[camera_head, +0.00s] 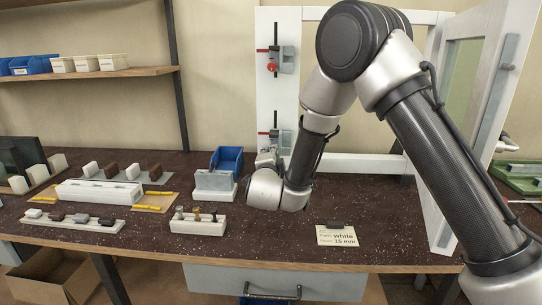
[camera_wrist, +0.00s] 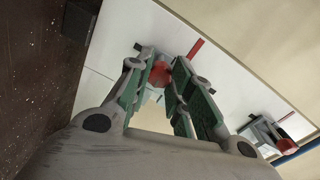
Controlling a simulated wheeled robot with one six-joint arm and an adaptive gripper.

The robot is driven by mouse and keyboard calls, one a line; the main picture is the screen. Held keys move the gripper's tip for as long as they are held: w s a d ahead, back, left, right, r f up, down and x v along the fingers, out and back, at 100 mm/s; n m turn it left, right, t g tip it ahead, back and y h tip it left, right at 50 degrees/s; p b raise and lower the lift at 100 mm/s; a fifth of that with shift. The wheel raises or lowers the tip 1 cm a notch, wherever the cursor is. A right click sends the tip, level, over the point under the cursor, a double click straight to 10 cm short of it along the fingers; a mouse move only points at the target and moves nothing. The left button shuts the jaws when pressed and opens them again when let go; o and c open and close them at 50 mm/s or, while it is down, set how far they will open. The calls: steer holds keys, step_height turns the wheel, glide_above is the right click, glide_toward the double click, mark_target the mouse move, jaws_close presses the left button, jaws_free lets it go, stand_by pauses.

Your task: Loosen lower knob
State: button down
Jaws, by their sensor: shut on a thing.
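The lower clamp (camera_head: 272,133) sits on the left upright of the white frame (camera_head: 291,95). Its red knob (camera_wrist: 160,74) shows between the green-padded fingers of my gripper (camera_wrist: 160,80) in the wrist view. My gripper is shut on this knob. In the head view my gripper (camera_head: 268,158) reaches the lower clamp from below, and the lower knob is hidden there. The upper clamp (camera_head: 286,60) has its own red knob (camera_head: 271,67), apart from my gripper. The upper clamp also shows at the right of the wrist view (camera_wrist: 262,133).
A blue bin (camera_head: 228,158) and a grey-white block (camera_head: 214,183) stand left of my gripper. A small rack of knobs (camera_head: 197,226) and a card reading "white 15 mm" (camera_head: 337,240) lie nearer the front. The bench between rack and card is clear.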

steer(key=shift+n, duration=1)
steer(key=c, duration=1.2)
jaws_free()
steer(key=shift+a, duration=0.1)
steer(key=shift+c, duration=0.2)
steer(key=shift+s, duration=0.1)
steer(key=s, duration=1.2)
steer(key=shift+a+r, duration=0.15)
steer(key=shift+a, duration=0.05)
